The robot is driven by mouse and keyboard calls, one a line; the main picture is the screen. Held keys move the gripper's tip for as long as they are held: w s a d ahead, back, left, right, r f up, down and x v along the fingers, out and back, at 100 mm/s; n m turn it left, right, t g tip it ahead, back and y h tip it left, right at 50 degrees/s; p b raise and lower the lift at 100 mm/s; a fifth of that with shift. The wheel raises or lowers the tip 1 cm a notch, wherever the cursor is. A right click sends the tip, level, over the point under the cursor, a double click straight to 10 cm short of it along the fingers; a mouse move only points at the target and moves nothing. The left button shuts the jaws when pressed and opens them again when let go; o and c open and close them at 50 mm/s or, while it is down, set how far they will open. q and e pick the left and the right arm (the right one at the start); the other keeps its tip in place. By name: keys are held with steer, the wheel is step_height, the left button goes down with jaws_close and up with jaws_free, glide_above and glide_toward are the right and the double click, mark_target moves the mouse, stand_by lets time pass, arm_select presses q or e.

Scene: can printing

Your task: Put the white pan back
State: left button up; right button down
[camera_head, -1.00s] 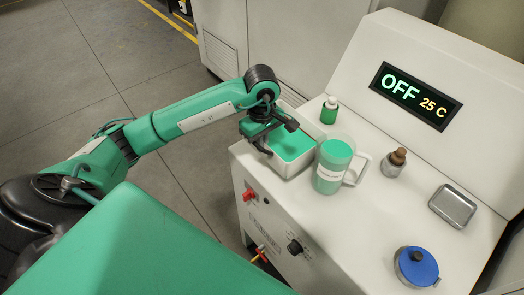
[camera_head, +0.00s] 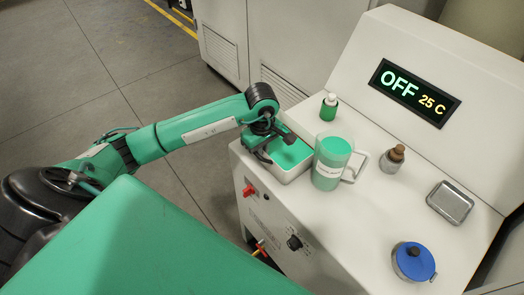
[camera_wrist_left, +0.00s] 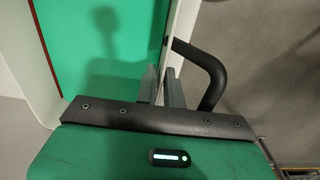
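The white pan (camera_head: 294,175), holding bright green contents, is at the left end of the white machine top, beside the green jar. My left gripper (camera_head: 268,143) is at its left rim. In the left wrist view the gripper fingers (camera_wrist_left: 162,86) stand close together on either side of the pan's white wall (camera_wrist_left: 181,38), shut on it. A black curved handle (camera_wrist_left: 213,72) is just right of the fingers. The gripper hides part of the pan's left side in the head view. My right gripper is not in view.
The green jar (camera_head: 329,170) stands against the pan's right side, with a pale loop behind it. A small green bottle (camera_head: 329,108), a brown-capped bottle (camera_head: 391,160), a metal tray (camera_head: 450,203) and a blue-lidded pot (camera_head: 414,263) stand on the machine top. The display (camera_head: 414,92) reads OFF, 25 C.

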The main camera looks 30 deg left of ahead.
arm_select(q)
steer(key=shift+o, duration=1.1)
